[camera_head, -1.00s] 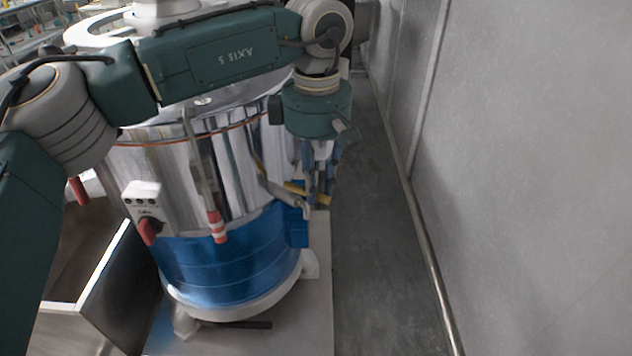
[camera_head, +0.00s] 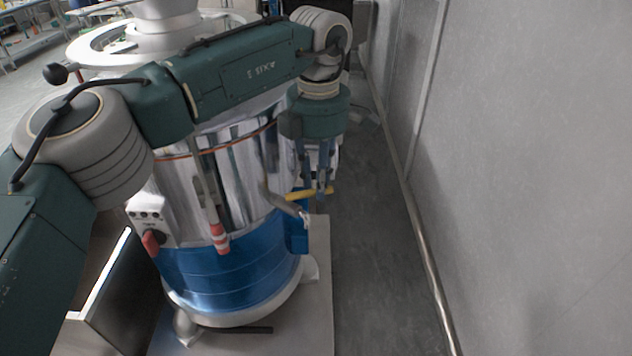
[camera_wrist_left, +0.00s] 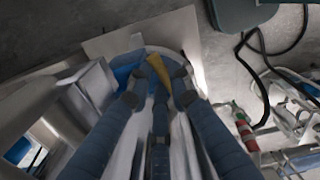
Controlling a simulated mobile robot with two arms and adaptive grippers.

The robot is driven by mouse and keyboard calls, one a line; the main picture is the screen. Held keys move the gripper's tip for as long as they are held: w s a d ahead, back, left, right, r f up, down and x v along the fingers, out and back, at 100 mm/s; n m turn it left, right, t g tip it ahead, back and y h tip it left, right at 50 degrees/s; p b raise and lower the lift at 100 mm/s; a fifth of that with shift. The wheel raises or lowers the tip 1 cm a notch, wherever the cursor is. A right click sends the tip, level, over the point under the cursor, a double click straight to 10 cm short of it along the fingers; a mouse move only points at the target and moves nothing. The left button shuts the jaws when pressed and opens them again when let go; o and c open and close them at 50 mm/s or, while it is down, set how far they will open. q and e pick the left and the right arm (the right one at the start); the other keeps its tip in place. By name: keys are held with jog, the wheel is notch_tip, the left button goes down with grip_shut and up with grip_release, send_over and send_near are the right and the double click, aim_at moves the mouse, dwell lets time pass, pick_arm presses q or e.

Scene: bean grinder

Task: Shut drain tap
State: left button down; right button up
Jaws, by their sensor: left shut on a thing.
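The grinder's drain tap has a yellow lever (camera_head: 298,195) low on the right side of the steel and blue drum, close to the grey spout. The lever lies nearly level, its right end slightly higher. My left gripper (camera_head: 322,188) points down from above, shut on the lever's right part. The tap's body is mostly hidden. My right gripper is not in view.
The steel drum (camera_head: 235,165) with its blue lower band (camera_head: 235,265) stands directly left of my gripper. A red-handled lever (camera_head: 218,236) and a control box (camera_head: 150,222) are on its front. A grey wall (camera_head: 540,170) with a pipe rail is on the right. The floor between is clear.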

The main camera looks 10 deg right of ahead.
pick_arm(q)
jog(key=shift+w+a+n, duration=0.2)
jog(key=shift+w+n, duration=0.25)
jog(key=shift+n, duration=0.5)
jog(key=shift+w+a+n, duration=0.15)
jog(key=shift+w+n, duration=0.3)
jog(key=shift+n, duration=0.5)
jog(key=c, duration=1.6)
grip_release()
jog(key=shift+o, duration=0.2)
notch_tip(320, 180, up, 12)
